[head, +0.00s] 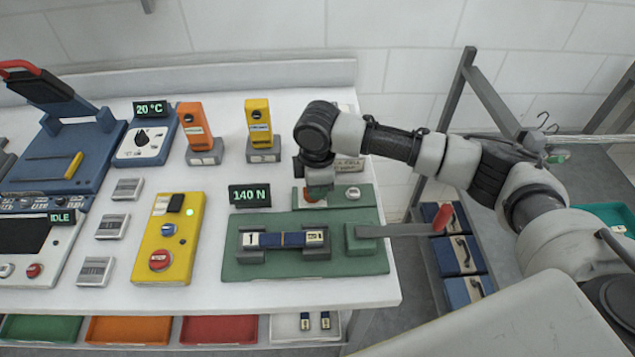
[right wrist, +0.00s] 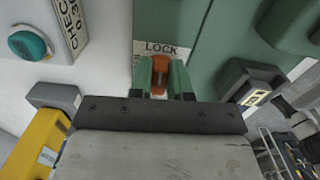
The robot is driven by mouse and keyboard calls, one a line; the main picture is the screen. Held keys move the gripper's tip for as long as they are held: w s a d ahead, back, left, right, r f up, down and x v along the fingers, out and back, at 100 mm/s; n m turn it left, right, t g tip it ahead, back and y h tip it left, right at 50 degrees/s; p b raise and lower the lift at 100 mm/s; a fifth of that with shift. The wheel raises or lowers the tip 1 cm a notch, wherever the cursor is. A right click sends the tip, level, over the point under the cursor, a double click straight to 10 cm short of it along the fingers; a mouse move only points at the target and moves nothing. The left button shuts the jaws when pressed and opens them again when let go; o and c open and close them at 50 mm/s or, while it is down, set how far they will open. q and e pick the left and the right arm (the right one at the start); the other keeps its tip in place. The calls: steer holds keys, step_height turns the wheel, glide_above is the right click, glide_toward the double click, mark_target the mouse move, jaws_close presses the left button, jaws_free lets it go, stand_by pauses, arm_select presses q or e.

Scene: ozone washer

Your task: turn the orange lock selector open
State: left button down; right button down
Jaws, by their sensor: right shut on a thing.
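The orange lock selector (right wrist: 160,70) sits below a LOCK label (right wrist: 163,48) in the right wrist view. My right gripper (right wrist: 162,84) has its two green fingertips on either side of the selector and is shut on it. In the head view my right gripper (head: 314,188) points down at the small green panel (head: 364,197) behind the green fixture. Only a bit of the orange selector (head: 309,197) shows there, under the gripper. The selector's turn angle is hard to read. My left gripper is in neither view.
The green fixture (head: 285,270) holds a blue bar between grey blocks, with a red-tipped lever (head: 405,229) at its right. A 140 N display (head: 249,196) stands left of the gripper. A yellow control box (head: 167,238) and orange and yellow uprights stand further left.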

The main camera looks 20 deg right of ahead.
steer(key=n+p, duration=0.3)
steer(key=shift+w+r, duration=0.15)
steer(key=shift+r, duration=0.1)
steer(key=n, duration=0.1)
steer(key=n+p, duration=0.1)
steer(key=n, duration=0.1)
steer(key=n+p, duration=0.1)
steer(key=shift+w+a+n, duration=0.1)
steer(key=shift+w+n, duration=0.15)
steer(key=shift+n, duration=0.05)
steer(key=n, duration=0.2)
steer(key=n+p, duration=0.1)
steer(key=n, duration=0.1)
steer(key=shift+w+a+f, duration=0.15)
steer(key=shift+w, duration=0.05)
steer(key=shift+w+a+n+p, duration=0.15)
steer(key=shift+n+p, duration=0.3)
steer(key=shift+n, duration=2.35)
steer(key=c, duration=1.1)
jaws_free()
steer(key=shift+o, duration=0.2)
